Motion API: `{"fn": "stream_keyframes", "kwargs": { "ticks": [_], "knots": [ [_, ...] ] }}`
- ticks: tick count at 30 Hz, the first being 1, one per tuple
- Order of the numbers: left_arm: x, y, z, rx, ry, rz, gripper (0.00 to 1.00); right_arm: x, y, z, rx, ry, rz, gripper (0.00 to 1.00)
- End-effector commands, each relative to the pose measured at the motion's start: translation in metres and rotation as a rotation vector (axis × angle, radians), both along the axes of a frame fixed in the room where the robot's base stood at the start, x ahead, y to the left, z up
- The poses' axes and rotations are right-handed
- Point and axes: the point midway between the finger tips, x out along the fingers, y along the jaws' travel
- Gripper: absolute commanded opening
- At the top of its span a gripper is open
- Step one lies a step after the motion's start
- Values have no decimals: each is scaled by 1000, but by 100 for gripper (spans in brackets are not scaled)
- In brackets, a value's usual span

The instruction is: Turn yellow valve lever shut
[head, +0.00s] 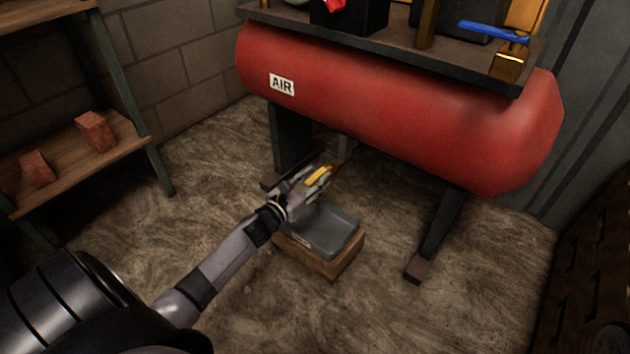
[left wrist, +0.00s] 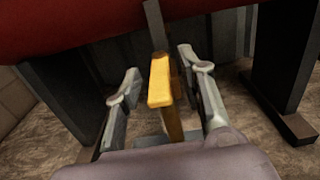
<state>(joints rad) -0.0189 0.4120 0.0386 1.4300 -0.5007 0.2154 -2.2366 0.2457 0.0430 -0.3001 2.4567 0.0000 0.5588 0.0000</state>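The yellow valve lever (head: 319,175) sits low under the red air tank. In the left wrist view the yellow lever (left wrist: 160,80) points toward the camera, with a brass-coloured part below and behind it. My left gripper (head: 315,183) is at the lever. In the left wrist view its two fingers (left wrist: 158,82) stand apart, one on each side of the lever, with gaps to both. The gripper is open and nothing is clamped. The valve body is partly hidden behind the lever and gripper. My right gripper is not in view.
The red tank (head: 400,95) hangs over the lever on dark legs (head: 437,235). A grey tray (head: 325,232) on a wooden block (head: 345,262) lies below the gripper. A blue lever (head: 492,31) is on top. A shelf (head: 75,160) with bricks stands left.

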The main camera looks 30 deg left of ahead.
Motion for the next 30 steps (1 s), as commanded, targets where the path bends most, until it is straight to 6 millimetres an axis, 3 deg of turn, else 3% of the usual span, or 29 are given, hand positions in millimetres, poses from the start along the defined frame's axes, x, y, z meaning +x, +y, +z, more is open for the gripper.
{"fn": "stream_keyframes", "kwargs": {
  "ticks": [10,26,30],
  "knots": [
    [4,0,0,-1,0,0,36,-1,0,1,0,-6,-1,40],
    [3,0,0,-1,0,0,1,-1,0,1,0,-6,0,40],
    [3,0,0,-1,0,0,0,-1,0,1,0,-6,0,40]
  ]
}}
